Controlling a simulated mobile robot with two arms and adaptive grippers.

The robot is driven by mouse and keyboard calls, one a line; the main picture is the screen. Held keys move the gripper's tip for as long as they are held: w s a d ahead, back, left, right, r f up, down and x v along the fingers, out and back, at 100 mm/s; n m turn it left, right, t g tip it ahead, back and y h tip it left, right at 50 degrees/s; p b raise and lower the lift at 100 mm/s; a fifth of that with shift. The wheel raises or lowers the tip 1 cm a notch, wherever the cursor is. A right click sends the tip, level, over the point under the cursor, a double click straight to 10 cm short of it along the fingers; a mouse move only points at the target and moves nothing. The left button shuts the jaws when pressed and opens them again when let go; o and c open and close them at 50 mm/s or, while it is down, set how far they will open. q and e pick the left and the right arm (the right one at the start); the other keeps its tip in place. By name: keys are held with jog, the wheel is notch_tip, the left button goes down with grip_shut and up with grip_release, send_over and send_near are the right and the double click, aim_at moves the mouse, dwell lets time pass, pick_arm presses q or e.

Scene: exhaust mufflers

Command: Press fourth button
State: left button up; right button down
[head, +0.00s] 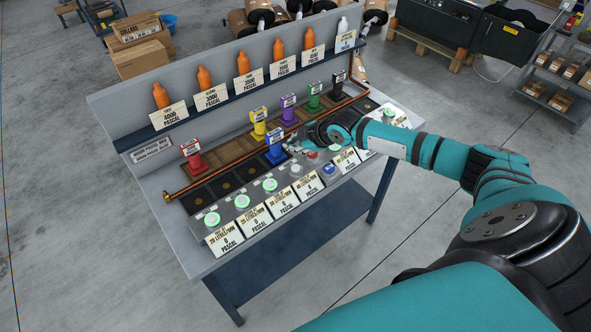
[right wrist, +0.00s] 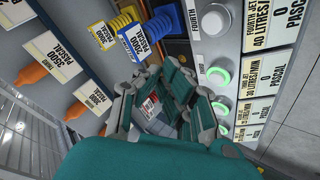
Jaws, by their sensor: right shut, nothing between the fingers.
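A row of round buttons runs along the front of the bench (head: 215,262). The fourth button from the left (head: 296,170) is pale and unlit; it also shows as a white disc beside the "FOURTH" label in the right wrist view (right wrist: 215,20). Lit green buttons stand to its left, the nearest being the third button (head: 270,184). My right gripper (head: 296,149) is shut and empty, above the panel just behind the fourth button and near the blue holder (head: 276,149). It fills the middle of the right wrist view (right wrist: 160,80). Contact cannot be told. My left gripper is out of view.
Coloured holders, such as the red one (head: 193,155) and yellow one (head: 260,124), stand behind the buttons. A copper pipe (head: 215,176) runs past them. Orange bottles (head: 204,78) line the upper shelf.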

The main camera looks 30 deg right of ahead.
jog(key=b, duration=0.4)
send_over(294, 169)
notch_tip(294, 169, down, 6)
jog(key=shift+r, duration=0.2)
jog(key=shift+f+b, duration=0.45)
jog(key=shift+f, duration=0.3)
dwell(0.3)
jog(key=shift+f, duration=0.4)
jog(key=shift+f+b, duration=0.4)
jog(key=shift+b, duration=0.2)
jog(key=shift+r, duration=0.1)
dwell(0.5)
jog(key=shift+r+p, duration=0.75)
